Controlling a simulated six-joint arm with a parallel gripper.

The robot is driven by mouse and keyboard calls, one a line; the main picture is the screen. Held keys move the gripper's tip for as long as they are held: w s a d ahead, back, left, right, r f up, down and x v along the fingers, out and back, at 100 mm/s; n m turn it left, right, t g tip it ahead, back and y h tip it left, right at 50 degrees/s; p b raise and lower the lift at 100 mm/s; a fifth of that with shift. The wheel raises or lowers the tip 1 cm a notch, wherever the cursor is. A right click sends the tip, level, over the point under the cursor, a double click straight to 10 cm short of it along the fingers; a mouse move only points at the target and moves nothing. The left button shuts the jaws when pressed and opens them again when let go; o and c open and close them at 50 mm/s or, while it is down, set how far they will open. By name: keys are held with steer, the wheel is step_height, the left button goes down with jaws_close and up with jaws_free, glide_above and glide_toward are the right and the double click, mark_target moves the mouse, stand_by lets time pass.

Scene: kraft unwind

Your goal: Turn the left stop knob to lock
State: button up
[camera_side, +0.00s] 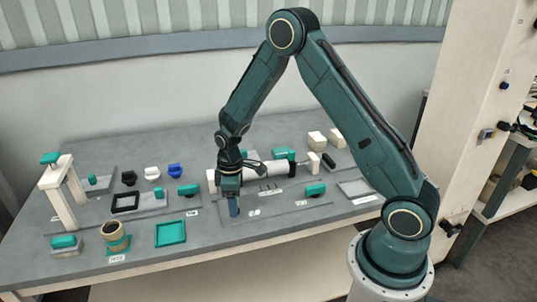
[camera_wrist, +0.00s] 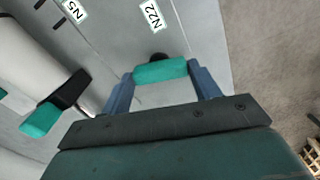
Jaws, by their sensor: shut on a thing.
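My gripper (camera_side: 233,208) is low over the front middle of the grey bench, pointing down, with blue fingers. In the wrist view my gripper (camera_wrist: 161,74) has its two blue fingers on either side of a teal knob (camera_wrist: 160,70), shut on it. The knob is a short bar lying crosswise between the fingers, with a dark round part behind it. In the side view the fingers hide this knob. Another teal knob (camera_side: 315,190) stands on the plate to the right of my gripper. Whether the held knob is at its lock position cannot be told.
A white roll (camera_side: 262,181) with black ends lies just behind my gripper; it also shows at the left of the wrist view (camera_wrist: 32,62). A teal tray (camera_side: 170,233), brown cup (camera_side: 115,234) and white arch (camera_side: 62,195) stand to the left. Pale blocks (camera_side: 317,140) are behind right.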

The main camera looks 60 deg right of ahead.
steer(key=shift+n, duration=1)
steer(key=o, duration=1)
steer(key=shift+r, duration=0.1)
steer(key=shift+r, duration=6.85)
steer(key=shift+r, duration=0.1)
